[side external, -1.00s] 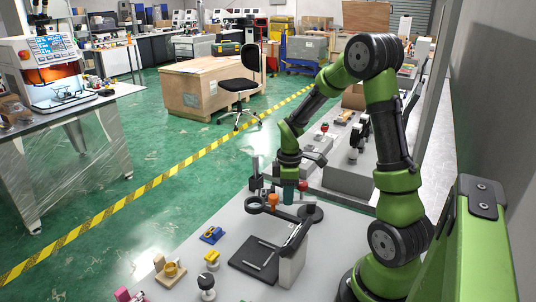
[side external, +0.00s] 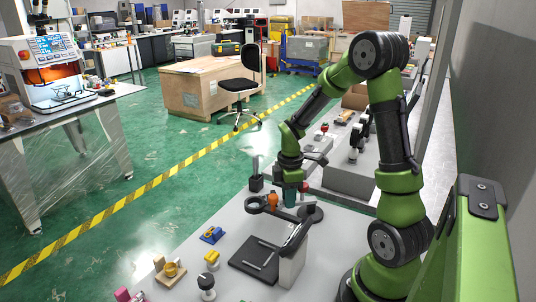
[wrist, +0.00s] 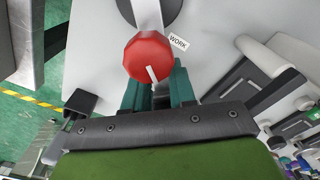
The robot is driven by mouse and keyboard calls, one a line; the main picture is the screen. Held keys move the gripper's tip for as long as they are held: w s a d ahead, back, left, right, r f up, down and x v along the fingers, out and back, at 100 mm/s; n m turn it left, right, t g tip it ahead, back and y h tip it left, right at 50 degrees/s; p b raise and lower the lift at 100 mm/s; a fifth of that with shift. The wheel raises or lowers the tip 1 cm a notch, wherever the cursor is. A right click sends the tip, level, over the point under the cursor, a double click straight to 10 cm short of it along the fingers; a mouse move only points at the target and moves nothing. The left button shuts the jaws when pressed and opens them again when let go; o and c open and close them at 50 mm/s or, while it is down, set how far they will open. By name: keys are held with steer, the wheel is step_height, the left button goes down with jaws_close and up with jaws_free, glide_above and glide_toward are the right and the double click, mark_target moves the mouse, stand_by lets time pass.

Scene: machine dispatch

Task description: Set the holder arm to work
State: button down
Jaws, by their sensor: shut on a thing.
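The dark holder arm (side external: 283,212) lies low over the grey table, with a ring (side external: 254,204) at its left end and a round dark base (side external: 311,212) at its right. An orange-red knob (side external: 273,201) stands beside the ring. My gripper (side external: 290,197) is down at the holder arm, between ring and base, its teal fingers shut. In the wrist view a red faceted knob (wrist: 149,57) with a white mark covers part of the fingers (wrist: 155,92). A WORK label (wrist: 178,42) is beside it. The exact contact is hidden.
A black pad (side external: 250,262) and a pale block (side external: 292,268) stand in front of the holder arm. A blue part (side external: 212,236), a wooden stand with a yellow ring (side external: 170,270) and a small black-topped post (side external: 206,287) are to the left. A black holder (side external: 257,183) stands behind.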

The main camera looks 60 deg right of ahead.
steer(key=shift+a, duration=0.1)
steer(key=c, duration=0.9)
jaws_free()
step_height(320, 180, up, 17)
steer(key=s+a+m+t, duration=0.2)
steer(key=a+m, duration=0.2)
steer(key=a, duration=0.2)
steer(key=s+a+r+m+t+y, duration=0.1)
steer(key=s+a+m+t, duration=0.1)
steer(key=a+m, duration=0.2)
steer(key=s+a+r+m+t+y, duration=0.1)
steer(key=s+a+m+t, duration=0.1)
steer(key=a, duration=0.8)
steer(key=shift+s+m+t, duration=0.1)
steer(key=shift+m+t, duration=0.5)
steer(key=shift+m, duration=0.5)
